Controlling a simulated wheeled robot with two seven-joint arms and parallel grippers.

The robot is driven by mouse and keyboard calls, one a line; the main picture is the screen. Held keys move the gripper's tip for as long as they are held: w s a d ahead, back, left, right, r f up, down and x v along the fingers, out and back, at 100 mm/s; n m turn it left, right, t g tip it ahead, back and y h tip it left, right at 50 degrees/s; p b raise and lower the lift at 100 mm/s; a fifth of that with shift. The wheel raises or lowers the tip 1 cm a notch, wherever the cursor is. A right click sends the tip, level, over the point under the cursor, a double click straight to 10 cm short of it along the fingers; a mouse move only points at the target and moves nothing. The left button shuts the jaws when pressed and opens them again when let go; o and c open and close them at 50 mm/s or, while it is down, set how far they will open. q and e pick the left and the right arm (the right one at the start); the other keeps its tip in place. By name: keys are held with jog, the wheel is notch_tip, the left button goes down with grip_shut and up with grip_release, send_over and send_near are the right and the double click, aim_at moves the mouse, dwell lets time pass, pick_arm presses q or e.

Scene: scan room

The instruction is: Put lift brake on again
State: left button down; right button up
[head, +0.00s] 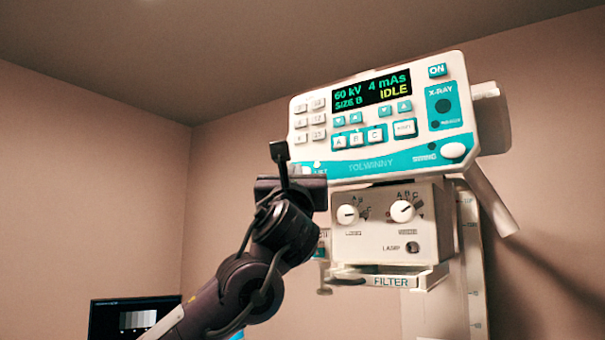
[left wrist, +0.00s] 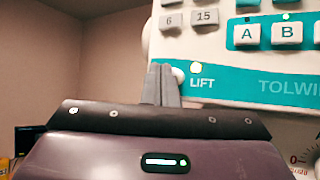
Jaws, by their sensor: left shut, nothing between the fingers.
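The white and teal control panel (head: 375,118) of the X-ray head shows "60 kV 4 mAs SIZE B IDLE". Its LIFT label (left wrist: 202,83) is at the lower left corner, with a small pale lit dot (left wrist: 196,68) above it. My left gripper (left wrist: 164,72) is shut and empty, with its fingertips just left of the dot and label in the left wrist view. I cannot tell whether they touch the panel. My right gripper is not in view.
Below the panel is a collimator box (head: 388,226) with two knobs and a LAMP button, above a FILTER rail (head: 390,281). A column with a scale (head: 470,260) stands behind it. A monitor (head: 128,316) is at the lower left. Space left of the panel is free.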

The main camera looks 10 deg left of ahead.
pick_arm(q)
jog(key=shift+w+d, duration=0.1)
jog(key=shift+w, duration=0.25)
dwell(0.7)
jog(key=shift+s+a+b, duration=0.3)
jog(key=shift+s+b, duration=0.45)
